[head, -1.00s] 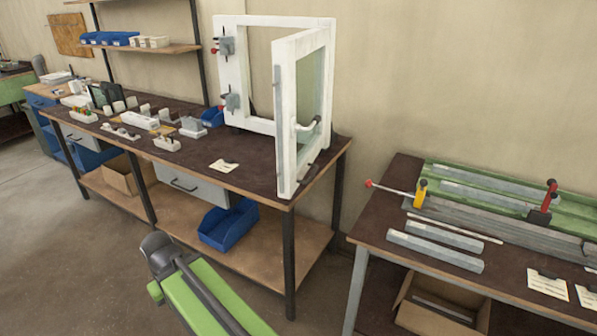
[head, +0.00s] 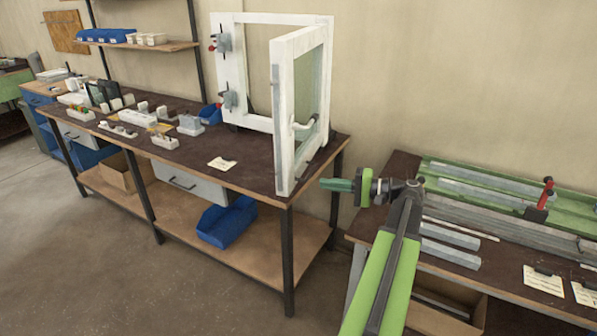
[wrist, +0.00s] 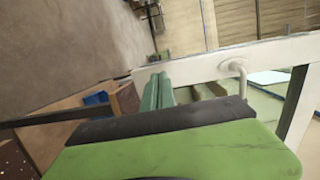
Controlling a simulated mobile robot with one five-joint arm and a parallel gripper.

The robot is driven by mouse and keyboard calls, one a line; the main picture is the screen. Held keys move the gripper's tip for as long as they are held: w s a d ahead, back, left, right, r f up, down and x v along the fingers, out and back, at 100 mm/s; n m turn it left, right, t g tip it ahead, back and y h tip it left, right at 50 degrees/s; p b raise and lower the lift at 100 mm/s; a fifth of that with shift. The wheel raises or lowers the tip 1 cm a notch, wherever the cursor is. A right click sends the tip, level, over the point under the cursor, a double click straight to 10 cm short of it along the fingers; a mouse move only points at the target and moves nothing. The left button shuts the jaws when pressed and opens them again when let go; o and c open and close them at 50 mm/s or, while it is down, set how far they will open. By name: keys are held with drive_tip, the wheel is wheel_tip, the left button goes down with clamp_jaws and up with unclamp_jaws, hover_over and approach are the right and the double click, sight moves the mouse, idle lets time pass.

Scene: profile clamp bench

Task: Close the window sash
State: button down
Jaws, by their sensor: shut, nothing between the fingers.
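The white window sash (head: 284,125) stands swung open from its white frame (head: 236,66) on the dark bench top, its free edge toward the bench's front right corner. A white handle (head: 304,127) sits on the sash; the handle also shows in the wrist view (wrist: 236,70). My gripper (head: 324,184) is shut and empty, to the right of the sash's lower part and pointing left toward it, apart from it in the head view. In the wrist view its green fingers (wrist: 157,92) appear in front of the sash rail (wrist: 200,68); whether they touch cannot be told.
The right bench (head: 400,168) holds a green-and-grey profile clamp (head: 490,205), loose bars and paper labels. On the left bench (head: 262,180) are small parts trays, blue bins and a paper note (head: 222,163). A gap lies between the benches.

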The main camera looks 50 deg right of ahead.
sight(288, 169)
drive_tip(key=s+d+r+t, duration=0.1)
drive_tip(key=s+d+r, duration=0.1)
drive_tip(key=s+d, duration=0.1)
drive_tip(key=x, duration=1.4)
drive_tip(key=shift+w+a+f, duration=0.1)
drive_tip(key=shift+w+f, duration=0.15)
